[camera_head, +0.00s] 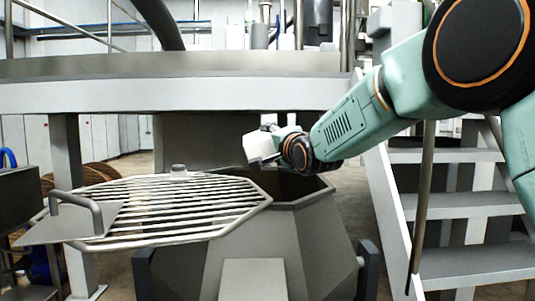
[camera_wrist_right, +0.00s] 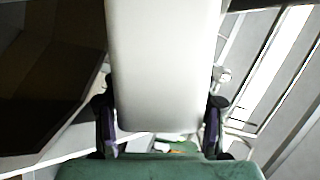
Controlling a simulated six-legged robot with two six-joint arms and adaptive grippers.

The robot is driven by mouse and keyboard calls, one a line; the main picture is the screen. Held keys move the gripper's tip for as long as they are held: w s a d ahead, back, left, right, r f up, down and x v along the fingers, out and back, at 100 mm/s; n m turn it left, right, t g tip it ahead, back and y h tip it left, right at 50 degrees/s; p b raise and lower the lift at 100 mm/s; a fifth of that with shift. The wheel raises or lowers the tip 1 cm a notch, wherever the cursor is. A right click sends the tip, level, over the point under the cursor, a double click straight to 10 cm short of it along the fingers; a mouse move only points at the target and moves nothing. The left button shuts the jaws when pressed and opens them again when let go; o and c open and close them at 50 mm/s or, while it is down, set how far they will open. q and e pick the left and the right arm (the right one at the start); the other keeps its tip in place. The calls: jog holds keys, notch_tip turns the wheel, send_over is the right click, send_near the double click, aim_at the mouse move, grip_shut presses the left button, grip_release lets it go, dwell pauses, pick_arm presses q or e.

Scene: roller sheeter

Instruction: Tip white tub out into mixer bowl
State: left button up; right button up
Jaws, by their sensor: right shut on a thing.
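The white tub (camera_head: 258,146) is held by my right gripper (camera_head: 279,143) over the back of the mixer bowl (camera_head: 315,200). The tub looks tilted in the head view. Its contents are hidden. In the right wrist view the tub (camera_wrist_right: 165,65) fills the middle, with a dark finger pressed on each side. The grey, many-sided mixer bowl is open on its right half, with a dark inside. Its dark brown inside also seems to show at the left of the right wrist view (camera_wrist_right: 45,75). My left gripper is out of view.
A barred grate (camera_head: 175,208) with a handled plate (camera_head: 75,220) covers the bowl's left side. A grey beam (camera_head: 170,95) spans behind and above. Metal steps (camera_head: 465,205) stand at the right, and a dark cart (camera_head: 20,215) stands at the left.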

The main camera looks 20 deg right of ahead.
jog(key=m+b, duration=0.1)
jog(key=m+t+b, duration=0.1)
jog(key=m, duration=0.1)
jog(key=s+d+m+b, duration=0.1)
jog(key=m, duration=0.1)
jog(key=shift+s+d+f+t+b, duration=0.1)
jog(key=shift+f+t+b, duration=0.2)
jog(key=shift+f+b, duration=0.05)
jog(key=m, duration=0.1)
jog(key=m+h+b, duration=0.1)
jog(key=f+m+b, duration=0.1)
jog(key=shift+w+d+t, duration=0.25)
jog(key=shift+w+t, duration=0.05)
jog(key=shift+w, duration=0.05)
jog(key=shift+s+r+m, duration=0.25)
jog(key=shift+s+m, duration=0.05)
jog(key=shift+s, duration=0.05)
jog(key=shift+w+f, duration=0.2)
jog(key=shift+w, duration=0.05)
jog(key=shift+s+r, duration=0.1)
jog(key=shift+s, duration=0.15)
jog(key=shift+w, duration=0.25)
jog(key=shift+s, duration=0.2)
jog(key=shift+w, duration=0.15)
